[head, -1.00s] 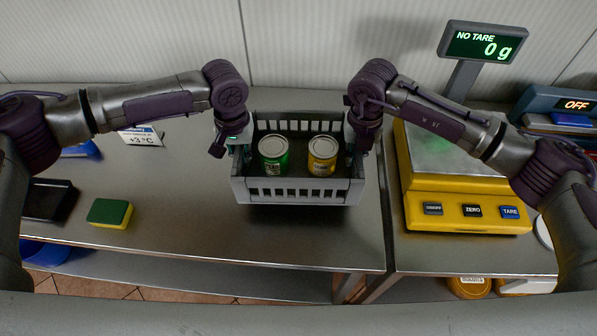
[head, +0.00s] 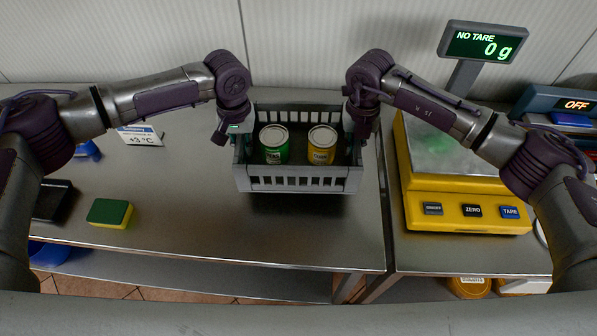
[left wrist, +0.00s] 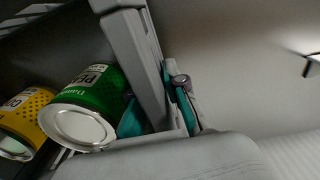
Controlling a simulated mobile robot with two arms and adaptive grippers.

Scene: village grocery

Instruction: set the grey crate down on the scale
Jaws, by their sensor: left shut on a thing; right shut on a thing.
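The grey crate (head: 298,180) is in the middle of the head view, over the left steel table and left of the scale. It holds a green can (head: 274,150) and a yellow can (head: 321,152), both standing side by side. My left gripper (head: 240,130) is shut on the crate's left side wall. My right gripper (head: 350,128) is shut on its right side wall, its fingertips partly hidden. The left wrist view shows the crate wall (left wrist: 135,55) by the teal finger pads, with both cans inside.
A green and yellow sponge (head: 110,213), a dark tray (head: 52,203) and a price card (head: 140,136) are on the left of the table. A gap separates the two tables. A blue device (head: 560,105) showing OFF stands right of the scale.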

